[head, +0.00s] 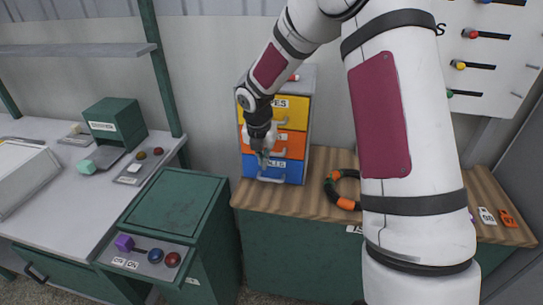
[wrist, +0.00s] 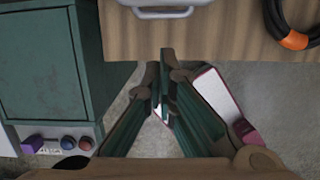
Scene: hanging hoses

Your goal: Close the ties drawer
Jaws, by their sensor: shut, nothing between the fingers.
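A small drawer cabinet (head: 312,80) stands on the wooden counter, with yellow, orange and blue drawers stacked. The yellow top drawer (head: 297,112) has a label ending in "ES", partly hidden by my arm; a pull handle shows beside it. The orange drawer (head: 297,144) and blue drawer (head: 292,172) are below. I cannot tell surely how far any drawer stands out. My gripper (head: 263,160) is shut and empty, pointing down in front of the orange and blue drawers. In the wrist view its fingers (wrist: 165,60) are together, below a grey handle (wrist: 160,12).
The wooden counter (head: 320,203) holds a black and orange hose coil (head: 345,203) on the right. A green cabinet (head: 175,205) with knobs stands left, beside a white workbench (head: 40,205) with a green box (head: 113,120). A panel with sliders hangs at upper right.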

